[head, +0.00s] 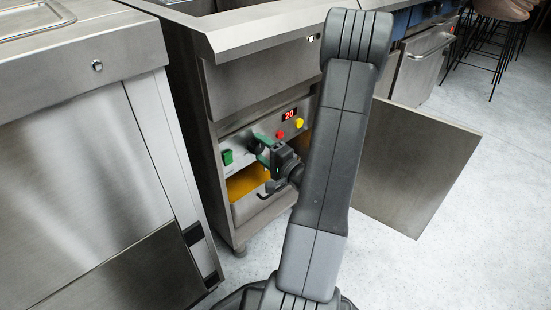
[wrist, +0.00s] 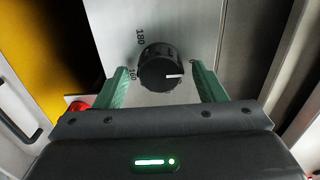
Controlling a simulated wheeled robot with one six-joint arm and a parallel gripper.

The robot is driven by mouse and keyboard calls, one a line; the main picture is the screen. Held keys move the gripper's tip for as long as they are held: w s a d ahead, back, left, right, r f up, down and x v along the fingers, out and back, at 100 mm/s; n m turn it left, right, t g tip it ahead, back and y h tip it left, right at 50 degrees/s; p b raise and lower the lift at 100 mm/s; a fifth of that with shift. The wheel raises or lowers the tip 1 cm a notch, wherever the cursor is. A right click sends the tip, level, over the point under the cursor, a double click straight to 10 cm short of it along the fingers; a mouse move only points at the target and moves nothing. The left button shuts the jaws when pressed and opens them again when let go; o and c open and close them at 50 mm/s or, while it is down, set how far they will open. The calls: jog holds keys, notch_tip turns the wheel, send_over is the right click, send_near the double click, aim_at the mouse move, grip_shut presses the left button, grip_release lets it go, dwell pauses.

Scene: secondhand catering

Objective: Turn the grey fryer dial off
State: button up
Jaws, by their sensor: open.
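The fryer dial (wrist: 161,68) is a dark grey, nearly black round knob on a metal panel in the wrist view. Its white mark points right, and the printed numbers 180 and 160 show to its left. My gripper (wrist: 160,82) is open, with one green finger on each side of the dial and a small gap on both sides. In the head view my gripper (head: 266,146) is at the fryer's control panel (head: 240,140), and the dial is mostly hidden behind it.
The panel also has a green switch (head: 228,157), a red button (head: 281,134), a yellow button (head: 300,123) and a red display (head: 290,114) reading 20. An open metal door (head: 420,165) stands to the right of my arm. A steel counter (head: 80,140) stands at left.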

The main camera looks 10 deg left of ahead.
jog(key=p+v, duration=0.2)
jog(key=v, duration=1.1)
jog(key=b+x, duration=0.2)
jog(key=x, duration=1.1)
jog(key=shift+w+a, duration=0.2)
dwell(0.4)
